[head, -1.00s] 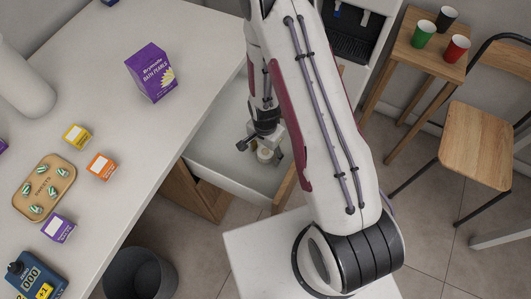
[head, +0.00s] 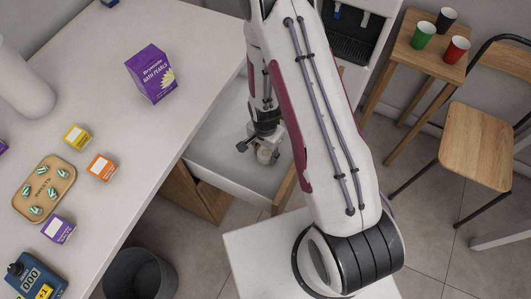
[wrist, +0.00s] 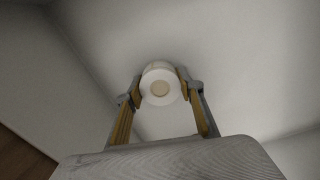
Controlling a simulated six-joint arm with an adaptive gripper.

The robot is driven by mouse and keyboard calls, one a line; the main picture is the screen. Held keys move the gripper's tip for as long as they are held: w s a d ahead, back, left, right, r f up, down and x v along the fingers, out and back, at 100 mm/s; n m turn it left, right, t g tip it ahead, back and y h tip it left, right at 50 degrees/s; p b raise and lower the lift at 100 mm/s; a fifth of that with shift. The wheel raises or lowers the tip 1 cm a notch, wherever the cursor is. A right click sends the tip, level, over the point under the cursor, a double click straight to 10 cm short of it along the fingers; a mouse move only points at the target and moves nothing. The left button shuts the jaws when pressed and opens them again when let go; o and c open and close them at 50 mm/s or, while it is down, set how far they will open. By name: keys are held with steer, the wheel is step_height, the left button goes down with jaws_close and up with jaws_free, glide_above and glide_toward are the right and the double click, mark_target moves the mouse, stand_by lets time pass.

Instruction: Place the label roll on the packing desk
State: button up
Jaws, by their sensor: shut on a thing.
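The label roll (wrist: 160,86) is a small white roll with a tan core, between the two fingers of my gripper (wrist: 160,90) in the wrist view. The fingers touch it on both sides. In the head view my gripper (head: 266,152) reaches down into an open white drawer (head: 219,165), shut on the roll, which is small and partly hidden there. I cannot tell whether the roll still touches the drawer floor. No surface is clearly marked as the packing desk.
A long white counter (head: 110,120) at left holds a purple bath pearls box (head: 151,73), small boxes, a wooden tray (head: 66,176) and a blue device (head: 36,277). A dark bin (head: 139,274) stands below. A stool with cups and a chair (head: 475,145) are at right.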

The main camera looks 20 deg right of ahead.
steer(key=shift+r, duration=0.15)
steer(key=shift+r, duration=4.85)
steer(key=shift+s, duration=0.1)
steer(key=s+n, duration=0.1)
steer(key=n, duration=0.1)
steer(key=shift+s+r+n, duration=0.1)
steer(key=shift+s+n, duration=0.05)
steer(key=shift+n, duration=0.25)
steer(key=n, duration=0.2)
step_height(320, 180, up, 13)
steer(key=n, duration=0.6)
glide_above(267, 156)
steer(key=w+d, duration=0.1)
steer(key=w, duration=0.4)
steer(key=shift+w+d+r, duration=0.1)
steer(key=shift+d+r, duration=0.05)
steer(key=shift+r, duration=0.25)
steer(key=shift+f, duration=0.1)
